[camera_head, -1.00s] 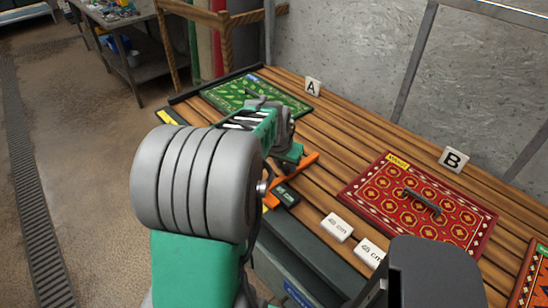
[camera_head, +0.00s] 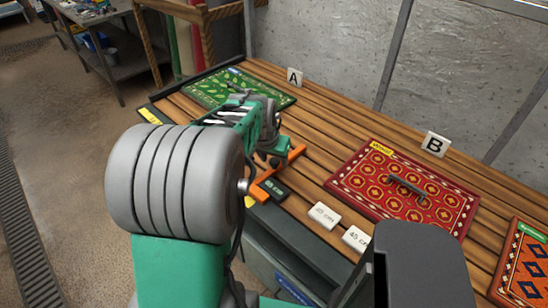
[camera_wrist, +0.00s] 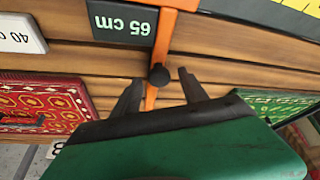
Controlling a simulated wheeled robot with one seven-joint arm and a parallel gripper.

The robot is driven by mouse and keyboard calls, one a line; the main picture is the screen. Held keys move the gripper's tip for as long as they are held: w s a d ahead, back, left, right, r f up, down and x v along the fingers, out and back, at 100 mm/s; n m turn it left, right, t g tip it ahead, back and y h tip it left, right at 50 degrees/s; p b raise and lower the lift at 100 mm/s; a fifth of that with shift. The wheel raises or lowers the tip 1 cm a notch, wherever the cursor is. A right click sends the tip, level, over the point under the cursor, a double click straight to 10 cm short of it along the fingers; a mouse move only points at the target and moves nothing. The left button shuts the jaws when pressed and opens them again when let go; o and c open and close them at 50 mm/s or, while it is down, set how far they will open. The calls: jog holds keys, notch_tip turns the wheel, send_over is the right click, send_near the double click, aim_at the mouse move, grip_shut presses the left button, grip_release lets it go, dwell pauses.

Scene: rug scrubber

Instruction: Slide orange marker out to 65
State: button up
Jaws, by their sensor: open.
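The orange marker (camera_head: 278,173) is a bar with a crosspiece at the table's front edge, and it also shows in the wrist view (camera_wrist: 166,38). A black knob (camera_wrist: 159,75) stands on it. The dark "65 cm" tag (camera_head: 275,188) lies right beside the bar, and it also shows in the wrist view (camera_wrist: 122,22). My gripper (camera_wrist: 160,80) is open, with one finger on each side of the knob and a visible gap at both. In the head view my arm partly hides the gripper and the marker.
White tags, "40 cm" (camera_head: 324,215) and "45 cm" (camera_head: 356,239), lie along the front edge. A red rug with a handle (camera_head: 432,205) lies by sign B (camera_head: 435,145). A green rug (camera_head: 203,88) lies near sign A (camera_head: 294,77). An orange rug (camera_head: 521,270) is at right.

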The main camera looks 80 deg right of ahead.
jog(key=v, duration=0.7)
jog(key=shift+r+b, duration=0.35)
jog(key=shift+a, duration=0.15)
jog(key=x, duration=0.7)
jog(key=shift+f+p, duration=0.15)
jog(key=shift+p, duration=0.2)
jog(key=shift+w+d+f, duration=0.2)
jog(key=shift+d+f, duration=0.05)
jog(key=shift+d, duration=0.05)
jog(key=shift+w+d, duration=0.2)
jog(key=shift+w, duration=0.1)
